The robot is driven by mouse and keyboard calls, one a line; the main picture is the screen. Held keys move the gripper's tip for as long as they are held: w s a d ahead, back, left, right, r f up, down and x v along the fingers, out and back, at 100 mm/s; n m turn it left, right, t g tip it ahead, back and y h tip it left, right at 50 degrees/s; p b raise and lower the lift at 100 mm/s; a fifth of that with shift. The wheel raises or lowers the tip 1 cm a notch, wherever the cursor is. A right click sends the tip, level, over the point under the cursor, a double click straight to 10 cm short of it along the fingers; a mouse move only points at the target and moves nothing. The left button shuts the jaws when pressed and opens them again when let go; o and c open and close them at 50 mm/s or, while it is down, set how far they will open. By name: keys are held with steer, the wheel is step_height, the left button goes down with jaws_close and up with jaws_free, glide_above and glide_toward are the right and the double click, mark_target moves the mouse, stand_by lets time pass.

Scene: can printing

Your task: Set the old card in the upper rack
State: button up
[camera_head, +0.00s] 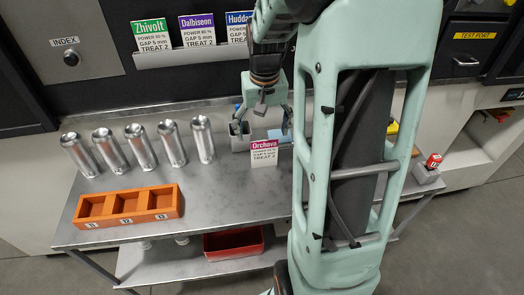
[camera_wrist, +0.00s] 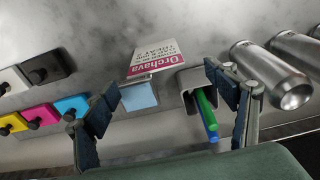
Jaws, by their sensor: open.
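The Orchava card (camera_head: 264,153), white with a magenta header, stands upright at the back of the steel table, below and slightly right of my gripper. In the wrist view the Orchava card (camera_wrist: 153,60) shows upside down, ahead of and between my fingers. My gripper (camera_head: 262,122) is open and empty above the table back, with fingers spread left and right; they also frame the wrist view (camera_wrist: 167,82). The upper rack (camera_head: 190,54) is a ledge on the dark wall panel, holding the Zhivolt (camera_head: 151,37), Dalbiseon (camera_head: 198,32) and Huddar-labelled (camera_head: 238,27) cards. Its right part is hidden by my arm.
A grey cup (camera_wrist: 190,78) with green and blue pens and a light blue block (camera_wrist: 138,96) sit near the card. Several silver cans (camera_head: 141,146) stand left; an orange tray (camera_head: 126,218) lies in front. Coloured blocks (camera_wrist: 34,112) lie at the wrist view's left.

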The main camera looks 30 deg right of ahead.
mark_target(264, 154)
steer(key=f, duration=0.5)
steer(key=shift+d+f+p, duration=0.15)
steer(key=shift+d+p, duration=0.15)
steer(key=shift+p, duration=0.05)
steer(key=c, duration=1.2)
steer(key=shift+c, duration=0.2)
